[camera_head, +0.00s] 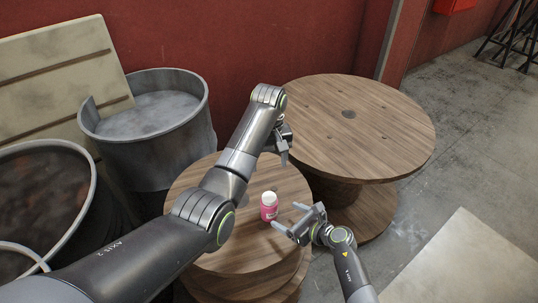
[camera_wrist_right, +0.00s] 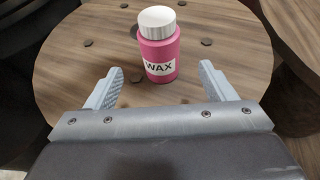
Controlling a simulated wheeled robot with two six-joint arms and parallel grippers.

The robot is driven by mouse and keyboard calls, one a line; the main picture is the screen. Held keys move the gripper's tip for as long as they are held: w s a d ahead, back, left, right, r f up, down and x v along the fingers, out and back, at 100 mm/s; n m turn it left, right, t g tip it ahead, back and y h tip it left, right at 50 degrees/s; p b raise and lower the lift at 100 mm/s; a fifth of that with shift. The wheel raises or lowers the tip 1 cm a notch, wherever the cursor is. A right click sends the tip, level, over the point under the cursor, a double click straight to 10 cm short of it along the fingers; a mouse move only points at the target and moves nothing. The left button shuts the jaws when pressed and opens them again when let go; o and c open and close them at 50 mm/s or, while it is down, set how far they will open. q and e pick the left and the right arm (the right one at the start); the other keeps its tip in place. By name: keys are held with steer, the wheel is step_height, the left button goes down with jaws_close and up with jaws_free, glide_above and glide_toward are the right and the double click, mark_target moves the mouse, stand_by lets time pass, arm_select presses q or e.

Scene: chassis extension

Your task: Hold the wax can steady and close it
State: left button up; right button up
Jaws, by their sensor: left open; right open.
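The wax can (camera_head: 268,208) is a small pink can with a white label and a pale lid, standing upright on the smaller round wooden spool table (camera_head: 210,180). In the right wrist view the can (camera_wrist_right: 158,56) shows "WAX" on its label, and a silvery lid (camera_wrist_right: 156,19) sits on its top; I cannot tell how tightly. My right gripper (camera_head: 284,217) is open and empty, just right of the can, and its fingers (camera_wrist_right: 158,88) point toward it without touching. My left gripper (camera_head: 285,150) is open beyond and above the can, partly hidden by its own arm.
A larger, round wooden spool table (camera_head: 390,125) stands at the back right with a bare top. A red wall (camera_head: 240,40) is behind.

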steer(key=v, duration=0.8)
stand_by(0.4)
